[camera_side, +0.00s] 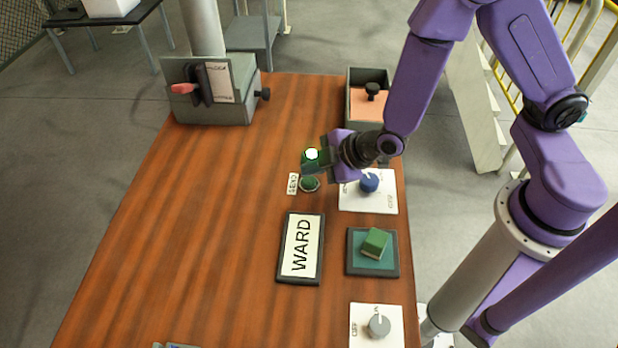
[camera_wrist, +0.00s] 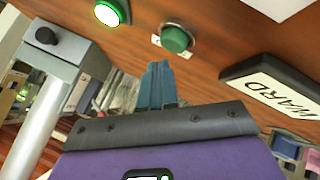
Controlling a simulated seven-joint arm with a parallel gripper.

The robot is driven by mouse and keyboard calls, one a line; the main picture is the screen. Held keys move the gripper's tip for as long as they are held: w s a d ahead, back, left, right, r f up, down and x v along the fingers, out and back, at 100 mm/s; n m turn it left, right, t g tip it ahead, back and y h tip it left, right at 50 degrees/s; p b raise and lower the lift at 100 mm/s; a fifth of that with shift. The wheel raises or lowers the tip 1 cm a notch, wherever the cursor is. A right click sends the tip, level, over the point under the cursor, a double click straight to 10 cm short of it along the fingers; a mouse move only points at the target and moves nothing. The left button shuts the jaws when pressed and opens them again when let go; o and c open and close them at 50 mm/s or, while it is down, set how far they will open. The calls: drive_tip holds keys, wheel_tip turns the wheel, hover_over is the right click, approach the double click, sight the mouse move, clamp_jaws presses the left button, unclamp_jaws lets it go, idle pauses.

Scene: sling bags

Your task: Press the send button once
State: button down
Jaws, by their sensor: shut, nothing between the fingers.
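The send button is a green dome in a metal ring on the wooden table, beside a small SEND label (camera_side: 292,184). The button (camera_side: 309,184) is in plain sight in the side view, and in the wrist view the button (camera_wrist: 175,39) is just beyond my fingertips, to the right. My gripper (camera_side: 308,167) is shut and empty, its fingers pressed together; the shut gripper also shows in the wrist view (camera_wrist: 158,68). It looks apart from the button. A round lamp (camera_side: 311,154) glows white-green; the lit lamp (camera_wrist: 109,11) is up and left in the wrist view.
A WARD sign (camera_side: 301,249) lies nearer the camera. A blue knob (camera_side: 369,182) on a white plate is right of the button. A green block (camera_side: 376,243) lies on a tray. A grey knob (camera_side: 379,326), a grey box (camera_side: 210,105) and an open bin (camera_side: 367,78) stand around. The table's left is clear.

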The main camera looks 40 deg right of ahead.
sight(313, 183)
drive_tip(key=shift+r, duration=2.5)
drive_tip(key=shift+s+a+r, duration=0.1)
drive_tip(key=shift+s, duration=0.05)
drive_tip(key=s+d+r+g, duration=0.1)
drive_tip(key=s+r+g, duration=0.2)
drive_tip(key=s, duration=0.4)
drive_tip(key=s+d+r+g, duration=0.1)
drive_tip(key=s+r+g, duration=0.2)
drive_tip(key=s, duration=0.4)
drive_tip(key=s+d+r+m+g+h, duration=0.1)
drive_tip(key=s+d+r+h, duration=0.1)
drive_tip(key=d, duration=0.4)
drive_tip(key=s+d+r+g+h, duration=0.1)
drive_tip(key=s+d+r, duration=0.1)
drive_tip(key=s+d, duration=0.3)
drive_tip(key=shift+d+r+m+h, duration=0.25)
drive_tip(key=shift+d+m+h, duration=0.15)
drive_tip(key=shift+d, duration=0.35)
